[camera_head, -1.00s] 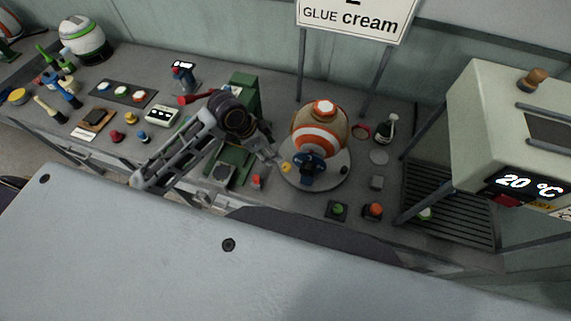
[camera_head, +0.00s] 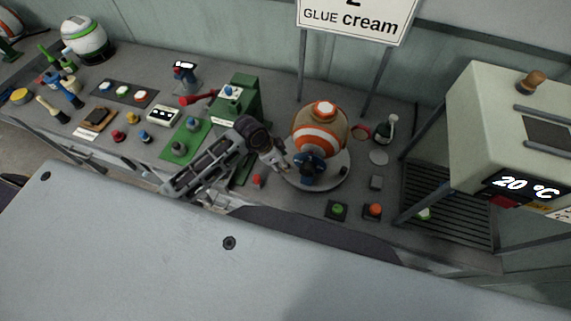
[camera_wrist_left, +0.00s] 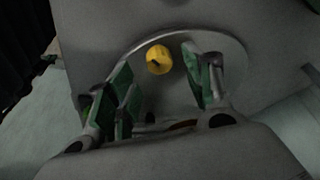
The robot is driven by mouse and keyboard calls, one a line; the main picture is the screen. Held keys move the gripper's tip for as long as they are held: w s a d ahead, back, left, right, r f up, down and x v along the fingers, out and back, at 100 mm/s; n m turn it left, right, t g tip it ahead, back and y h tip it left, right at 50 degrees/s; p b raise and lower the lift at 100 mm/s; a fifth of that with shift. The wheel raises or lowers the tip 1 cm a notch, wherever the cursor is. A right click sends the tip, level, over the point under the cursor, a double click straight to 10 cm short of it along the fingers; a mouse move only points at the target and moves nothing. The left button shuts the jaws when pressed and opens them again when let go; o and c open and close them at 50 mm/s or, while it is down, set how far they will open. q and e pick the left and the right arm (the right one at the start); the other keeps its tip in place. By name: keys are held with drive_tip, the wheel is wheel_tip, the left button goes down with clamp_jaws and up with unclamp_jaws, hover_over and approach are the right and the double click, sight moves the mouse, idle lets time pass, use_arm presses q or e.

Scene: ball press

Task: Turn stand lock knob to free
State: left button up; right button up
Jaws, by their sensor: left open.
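The yellow stand lock knob (camera_wrist_left: 159,59) shows in the left wrist view, with a dark mark on its face. It sits near the edge of the round grey stand plate (camera_wrist_left: 225,47). My left gripper (camera_wrist_left: 160,76) is open, with a green-padded finger on each side of the knob; I cannot tell whether they touch it. In the head view my left gripper (camera_head: 281,163) is at the left edge of the stand plate (camera_head: 341,176) and hides the knob. An orange, white and tan ball (camera_head: 319,132) sits on the stand, with a blue part (camera_head: 308,166) in front.
A green press (camera_head: 241,95) with a red handle stands left of the ball. A red button (camera_head: 257,181) is close to my left gripper. Green (camera_head: 338,210) and orange (camera_head: 374,210) buttons lie in front right. An oven-like box (camera_head: 500,130) reading 20 °C stands at right.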

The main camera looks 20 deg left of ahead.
use_arm(q)
drive_tip(key=shift+x, duration=1.85)
drive_tip(key=shift+c, duration=0.3)
drive_tip(key=c, duration=1)
